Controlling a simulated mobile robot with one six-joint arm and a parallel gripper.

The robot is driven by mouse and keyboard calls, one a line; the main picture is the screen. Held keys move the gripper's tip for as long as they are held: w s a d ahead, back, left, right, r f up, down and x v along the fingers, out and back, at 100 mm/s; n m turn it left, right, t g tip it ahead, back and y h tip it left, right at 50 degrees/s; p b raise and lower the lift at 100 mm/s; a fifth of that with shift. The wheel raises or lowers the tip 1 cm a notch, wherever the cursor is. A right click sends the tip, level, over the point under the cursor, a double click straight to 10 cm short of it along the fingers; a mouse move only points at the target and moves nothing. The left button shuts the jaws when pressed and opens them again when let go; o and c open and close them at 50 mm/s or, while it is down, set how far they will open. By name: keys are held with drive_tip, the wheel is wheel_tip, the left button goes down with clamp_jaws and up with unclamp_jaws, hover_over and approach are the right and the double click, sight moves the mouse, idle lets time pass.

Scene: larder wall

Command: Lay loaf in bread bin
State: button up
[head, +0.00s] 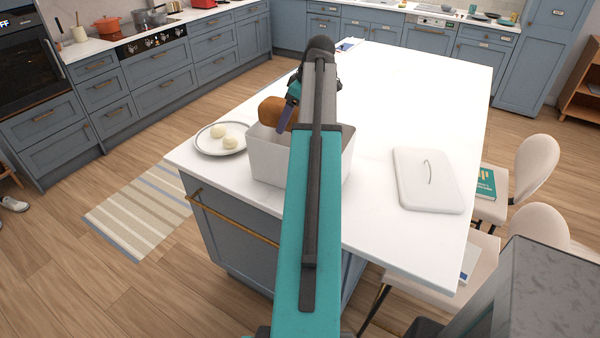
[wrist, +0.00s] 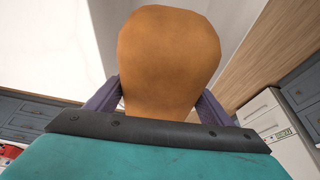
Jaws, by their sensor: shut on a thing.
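The brown loaf (head: 274,112) is held at the bin's back left, and it fills the middle of the wrist view (wrist: 168,60). My gripper (head: 285,118) is shut on the loaf, with a purple finger on each side of it in the wrist view (wrist: 160,98). The white bread bin (head: 262,160) stands open on the island under my arm. The loaf's lower part is hidden behind the bin's rim in the head view, so I cannot tell how deep it is. The bin's lid (head: 427,192) lies flat on the island to the right.
A plate (head: 205,147) with two pale round pieces (head: 224,137) stands just left of the bin. The white island top (head: 400,100) is clear behind the lid. Chairs (head: 530,170) stand along the island's right side, one with a teal book (head: 485,183).

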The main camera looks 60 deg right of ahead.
drive_tip(key=shift+f+p, duration=1.9)
drive_tip(key=shift+f, duration=5.05)
drive_tip(key=shift+f, duration=0.15)
drive_tip(key=shift+f+p, duration=0.6)
drive_tip(key=shift+f, duration=1.25)
drive_tip(key=shift+f, duration=0.15)
drive_tip(key=o, duration=1.4)
drive_tip(key=shift+r, duration=0.2)
drive_tip(key=b+v, duration=0.4)
drive_tip(key=v, duration=0.8)
drive_tip(key=shift+w, duration=0.1)
